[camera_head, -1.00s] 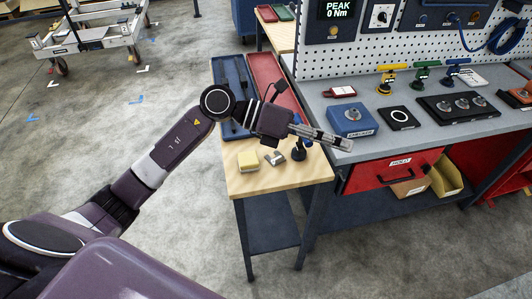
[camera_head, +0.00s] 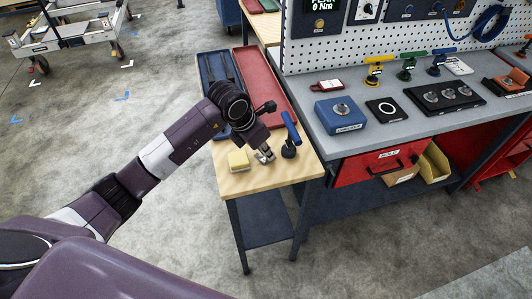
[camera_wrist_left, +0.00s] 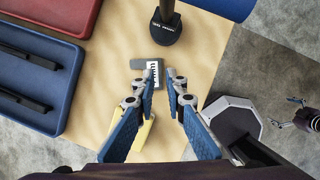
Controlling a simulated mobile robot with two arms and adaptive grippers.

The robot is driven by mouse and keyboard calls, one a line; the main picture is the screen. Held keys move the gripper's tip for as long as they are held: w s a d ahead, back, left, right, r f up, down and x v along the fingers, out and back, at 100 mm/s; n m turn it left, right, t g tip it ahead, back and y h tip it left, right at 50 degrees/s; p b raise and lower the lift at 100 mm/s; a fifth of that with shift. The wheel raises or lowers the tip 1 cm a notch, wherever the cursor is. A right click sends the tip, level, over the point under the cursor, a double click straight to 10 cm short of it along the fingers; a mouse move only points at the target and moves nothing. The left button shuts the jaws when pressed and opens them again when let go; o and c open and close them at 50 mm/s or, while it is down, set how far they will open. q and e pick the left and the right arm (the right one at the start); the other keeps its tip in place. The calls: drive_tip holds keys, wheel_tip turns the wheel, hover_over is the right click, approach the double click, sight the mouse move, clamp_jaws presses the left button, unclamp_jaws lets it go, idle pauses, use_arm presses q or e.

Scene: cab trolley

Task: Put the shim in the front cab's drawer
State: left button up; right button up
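The shim (camera_wrist_left: 140,66), a small grey metal piece with a white printed label, lies on the wooden side table. In the left wrist view it is just beyond my left gripper's fingertips, slightly left of the gap. My left gripper (camera_wrist_left: 161,80) is open, points down at the table and looks empty; whether a finger touches the shim I cannot tell. In the head view the left gripper (camera_head: 265,156) largely hides the shim. A red drawer (camera_head: 375,166) with a handle and a HOLD label is under the grey bench. No drawer marked as the front cab's shows.
A blue-handled tool on a black base (camera_head: 289,147) stands close beside the gripper; a yellow block (camera_head: 238,160) is on its other side. Blue and red trays (camera_head: 264,92) lie behind. A white-framed trolley (camera_head: 68,35) stands at the far left across open floor.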

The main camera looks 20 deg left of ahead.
use_arm(q)
drive_tip(key=shift+x, duration=1.25)
clamp_jaws()
drive_tip(key=shift+r, duration=0.1)
